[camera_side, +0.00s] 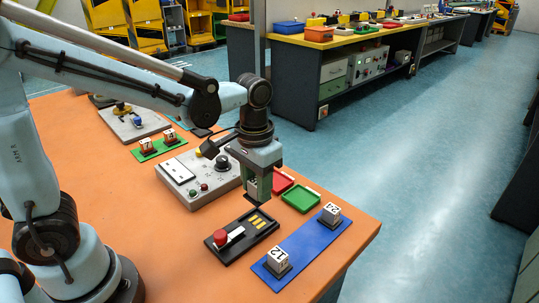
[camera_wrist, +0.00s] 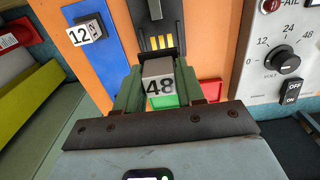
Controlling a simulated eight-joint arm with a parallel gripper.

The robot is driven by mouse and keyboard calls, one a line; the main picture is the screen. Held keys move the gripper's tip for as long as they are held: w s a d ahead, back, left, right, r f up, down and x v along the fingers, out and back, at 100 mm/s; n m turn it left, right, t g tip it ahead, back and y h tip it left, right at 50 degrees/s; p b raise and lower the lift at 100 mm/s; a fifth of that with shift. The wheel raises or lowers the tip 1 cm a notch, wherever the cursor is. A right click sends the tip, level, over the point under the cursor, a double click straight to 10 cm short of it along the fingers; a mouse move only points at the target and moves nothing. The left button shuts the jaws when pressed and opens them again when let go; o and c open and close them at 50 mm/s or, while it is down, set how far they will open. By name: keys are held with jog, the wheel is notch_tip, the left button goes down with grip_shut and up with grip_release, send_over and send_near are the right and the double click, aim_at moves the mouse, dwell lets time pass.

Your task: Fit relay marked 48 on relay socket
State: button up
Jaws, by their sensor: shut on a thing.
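The relay marked 48 (camera_wrist: 159,86) is a pale block with black digits on a dark base. My gripper (camera_wrist: 158,78) is shut on it, with a green finger on each side. In the side view my gripper (camera_side: 258,192) hangs above the orange table, just behind a black board with yellow strips (camera_side: 258,222), which looks like the relay socket. This board carries a red knob (camera_side: 220,237) and a pale bar. In the wrist view the yellow strips (camera_wrist: 156,42) lie beyond the relay, apart from it. The relay's underside is hidden.
A blue strip (camera_side: 302,248) at the right holds relays marked 12 (camera_side: 278,258) and apparently 24 (camera_side: 330,213). A green tray (camera_side: 300,198) and red tray (camera_side: 282,181) lie beside my gripper. A grey knob panel (camera_side: 205,190) stands left. A green strip (camera_side: 159,146) holds two blocks.

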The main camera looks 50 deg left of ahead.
jog(key=shift+a+f, duration=0.15)
jog(key=shift+a, duration=0.05)
jog(key=shift+f, duration=3.35)
jog(key=shift+f, duration=0.2)
jog(key=o, duration=1.1)
jog(key=shift+o, duration=0.2)
jog(key=shift+r, duration=0.15)
